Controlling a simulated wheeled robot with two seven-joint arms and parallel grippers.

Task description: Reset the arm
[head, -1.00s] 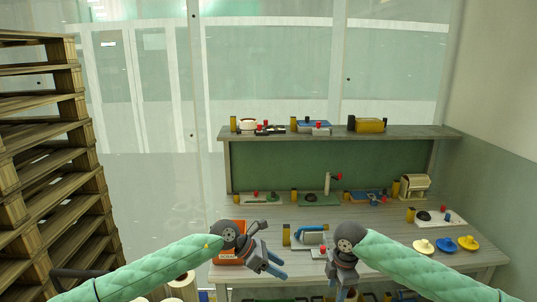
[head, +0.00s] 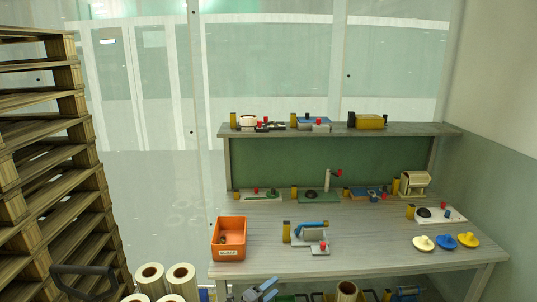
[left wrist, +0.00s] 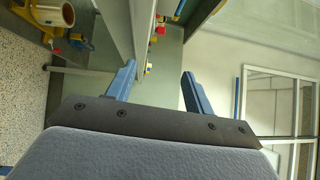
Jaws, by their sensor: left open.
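My left gripper (head: 262,291) shows at the bottom edge of the head view, in front of the workbench and below its top. Its blue fingers also show in the left wrist view (left wrist: 158,90); they are apart with nothing between them. The rest of the left arm is out of the head view. My right gripper does not show clearly in any current view.
A grey workbench (head: 370,255) with a shelf holds an orange bin (head: 229,252), several devices and coloured knobs (head: 446,241). Stacked wooden pallets (head: 50,170) stand at the left. White rolls (head: 150,275) stand on the floor between pallets and bench.

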